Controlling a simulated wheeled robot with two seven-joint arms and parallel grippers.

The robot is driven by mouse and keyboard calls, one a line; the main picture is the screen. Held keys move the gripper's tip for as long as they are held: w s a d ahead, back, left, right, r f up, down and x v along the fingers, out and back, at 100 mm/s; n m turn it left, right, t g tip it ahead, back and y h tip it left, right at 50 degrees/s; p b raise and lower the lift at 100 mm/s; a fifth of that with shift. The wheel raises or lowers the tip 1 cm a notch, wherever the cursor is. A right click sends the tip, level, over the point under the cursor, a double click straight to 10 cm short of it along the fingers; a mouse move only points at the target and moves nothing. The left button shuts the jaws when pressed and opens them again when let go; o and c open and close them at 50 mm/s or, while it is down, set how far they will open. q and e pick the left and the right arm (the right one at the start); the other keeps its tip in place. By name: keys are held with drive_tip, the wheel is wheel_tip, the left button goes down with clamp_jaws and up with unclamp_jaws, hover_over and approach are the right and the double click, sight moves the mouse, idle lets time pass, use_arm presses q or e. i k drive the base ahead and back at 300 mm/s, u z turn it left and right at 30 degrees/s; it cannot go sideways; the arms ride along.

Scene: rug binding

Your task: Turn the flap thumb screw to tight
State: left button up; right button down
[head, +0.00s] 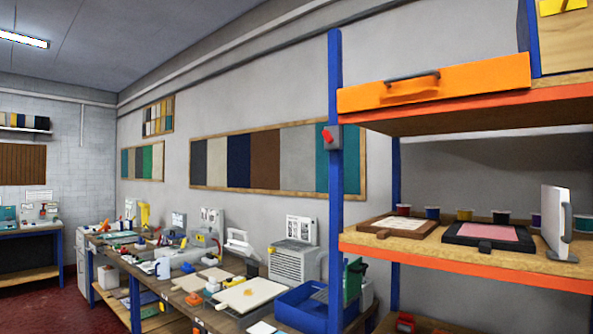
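I cannot make out a flap thumb screw in the head view. The long workbench (205,313) along the wall carries several small machines and tools, too small to tell apart. A grey slatted box (293,262) stands on its near part. Neither of my grippers shows in this view, so what they hold is hidden.
A blue and orange shelf rack (336,200) stands close on the right, with an orange case (433,84) above and framed pads (490,236) below. A blue bin (305,305) sits on the bench's near end. Red floor (60,310) is clear at left.

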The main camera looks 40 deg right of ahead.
sight(329, 138)
drive_tip(key=z, duration=1.5)
